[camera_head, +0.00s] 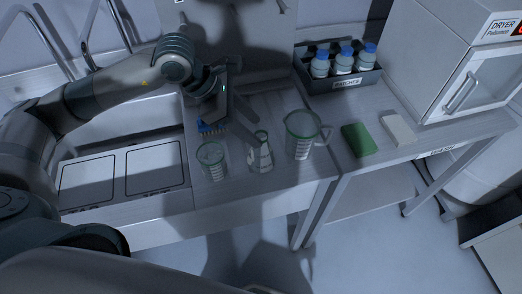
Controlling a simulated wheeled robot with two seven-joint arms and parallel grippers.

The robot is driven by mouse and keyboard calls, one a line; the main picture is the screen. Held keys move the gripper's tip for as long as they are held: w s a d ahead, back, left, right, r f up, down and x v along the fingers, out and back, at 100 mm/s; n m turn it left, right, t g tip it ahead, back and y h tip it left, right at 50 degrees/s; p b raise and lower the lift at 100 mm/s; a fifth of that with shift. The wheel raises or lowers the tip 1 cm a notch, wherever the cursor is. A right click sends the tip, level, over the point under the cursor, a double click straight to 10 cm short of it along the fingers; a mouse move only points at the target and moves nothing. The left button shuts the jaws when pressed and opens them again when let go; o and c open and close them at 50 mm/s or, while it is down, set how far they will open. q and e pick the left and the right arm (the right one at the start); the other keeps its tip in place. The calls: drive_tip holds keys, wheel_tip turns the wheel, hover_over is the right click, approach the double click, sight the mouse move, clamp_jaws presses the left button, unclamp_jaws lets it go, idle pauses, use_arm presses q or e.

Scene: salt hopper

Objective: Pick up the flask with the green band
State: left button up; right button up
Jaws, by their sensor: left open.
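The conical flask (260,158) is clear glass with a green band at its neck. It stands upright on the grey counter, between a glass beaker (213,167) on its left and a larger glass jug (300,143) on its right; these two show green rims. My left gripper (225,122) comes in from the left and hangs above and behind the flask, a little to its left. It is open, and I see nothing between its fingers. My right gripper is not in view.
A blue brush (210,128) lies behind the beaker. A sink (120,122) is at the left. A green block (358,140) and a pale block (398,129) lie right of the jug. A rack of blue-capped bottles (340,82) and a dryer (470,85) stand behind.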

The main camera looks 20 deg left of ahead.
sight(257, 132)
use_arm(q)
drive_tip(key=shift+x, duration=2.3)
drive_tip(key=shift+c, duration=0.3)
clamp_jaws()
